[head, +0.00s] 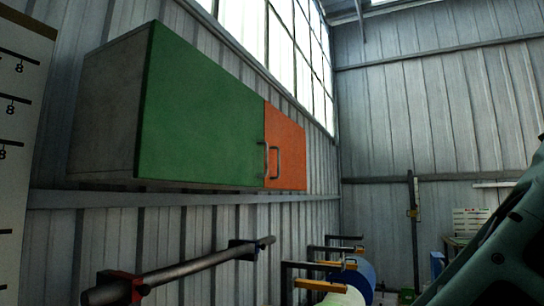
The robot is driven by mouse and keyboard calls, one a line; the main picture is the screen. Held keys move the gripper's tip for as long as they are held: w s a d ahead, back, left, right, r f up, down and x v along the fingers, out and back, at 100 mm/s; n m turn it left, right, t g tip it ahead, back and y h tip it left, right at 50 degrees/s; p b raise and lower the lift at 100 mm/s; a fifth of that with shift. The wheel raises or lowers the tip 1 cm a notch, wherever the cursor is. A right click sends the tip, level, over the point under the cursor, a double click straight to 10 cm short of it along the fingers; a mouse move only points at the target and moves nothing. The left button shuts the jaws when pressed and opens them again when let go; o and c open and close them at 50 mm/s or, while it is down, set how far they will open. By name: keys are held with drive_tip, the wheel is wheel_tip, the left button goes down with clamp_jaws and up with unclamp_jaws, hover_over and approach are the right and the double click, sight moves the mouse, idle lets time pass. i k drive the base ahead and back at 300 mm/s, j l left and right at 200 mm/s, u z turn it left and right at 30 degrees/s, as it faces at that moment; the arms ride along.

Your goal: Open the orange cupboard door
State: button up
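The orange cupboard door (287,140) is the right-hand, farther door of a wall cupboard in the head view. It looks shut, flush beside the larger green door (200,118). A dark bar handle (275,163) stands upright near the orange door's left edge. A second handle (266,160) sits close by at the green door's right edge. My gripper does not show. Only part of my arm shows at the lower right, well apart from the cupboard.
Below the cupboard, a grey bar (190,268) with red and dark blue holders juts along the wall. Several brackets with rolls, one blue (362,275), stand at the bottom centre. A white board (18,130) with hooks is at the left. The space before the doors looks clear.

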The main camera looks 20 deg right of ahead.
sight(286, 138)
drive_tip(key=z, duration=0.3)
drive_tip(key=i+l, duration=0.1)
drive_tip(key=l, duration=0.3)
drive_tip(key=i+l+u, duration=0.1)
drive_tip(key=l, duration=0.25)
drive_tip(key=i+l, duration=0.15)
drive_tip(key=l, duration=0.25)
drive_tip(key=i+l+u, duration=0.1)
drive_tip(key=l, duration=0.3)
